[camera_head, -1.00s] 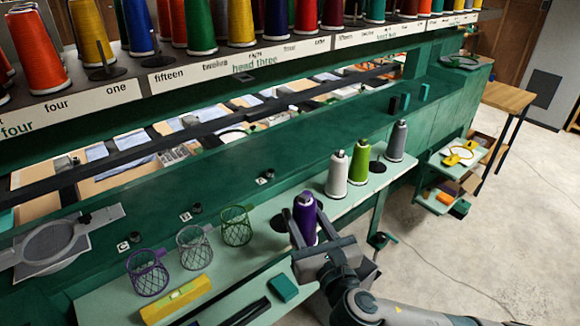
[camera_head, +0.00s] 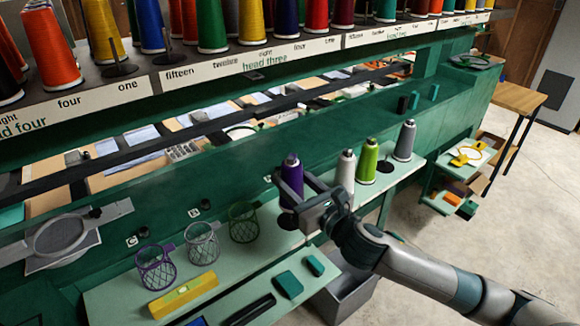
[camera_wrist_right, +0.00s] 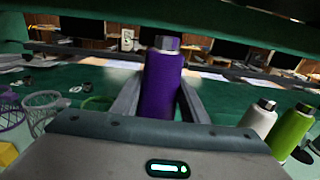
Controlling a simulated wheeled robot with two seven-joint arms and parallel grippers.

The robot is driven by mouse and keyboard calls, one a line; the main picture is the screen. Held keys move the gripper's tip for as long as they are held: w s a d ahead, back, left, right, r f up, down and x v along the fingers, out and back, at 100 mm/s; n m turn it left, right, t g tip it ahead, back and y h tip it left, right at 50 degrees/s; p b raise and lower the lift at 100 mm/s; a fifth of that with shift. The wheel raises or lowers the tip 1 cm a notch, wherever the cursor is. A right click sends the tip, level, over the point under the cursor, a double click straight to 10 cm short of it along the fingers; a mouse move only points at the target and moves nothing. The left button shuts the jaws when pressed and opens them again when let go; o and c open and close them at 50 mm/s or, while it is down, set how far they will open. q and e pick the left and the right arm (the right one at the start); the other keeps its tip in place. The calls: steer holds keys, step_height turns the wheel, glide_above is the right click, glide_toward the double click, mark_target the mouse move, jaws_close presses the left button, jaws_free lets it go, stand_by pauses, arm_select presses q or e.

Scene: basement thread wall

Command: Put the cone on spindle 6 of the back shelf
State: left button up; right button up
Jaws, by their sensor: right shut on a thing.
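A purple cone (camera_head: 291,180) with a grey top is between the fingers of my right gripper (camera_head: 296,193). The gripper is shut on it, and the cone stands upright in the right wrist view (camera_wrist_right: 161,85). The cone is in front of the green panel, above the pale green ledge. The back shelf (camera_head: 190,78) runs along the top with many coloured cones and a label strip. Its labels include "four", "one", "fifteen" and "head three"; I cannot make out a spindle marked six. Bare spindles (camera_head: 118,65) stand near "one" and "fifteen". My left gripper is not in view.
White (camera_head: 345,172), lime green (camera_head: 367,162) and grey (camera_head: 404,140) cones stand on the ledge (camera_head: 335,205) right of the gripper. The floor at right is open.

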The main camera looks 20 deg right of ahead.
steer(key=shift+w+r+n+y, duration=0.4)
steer(key=shift+w+r+y, duration=0.2)
steer(key=shift+w+r, duration=0.4)
steer(key=shift+s, duration=0.1)
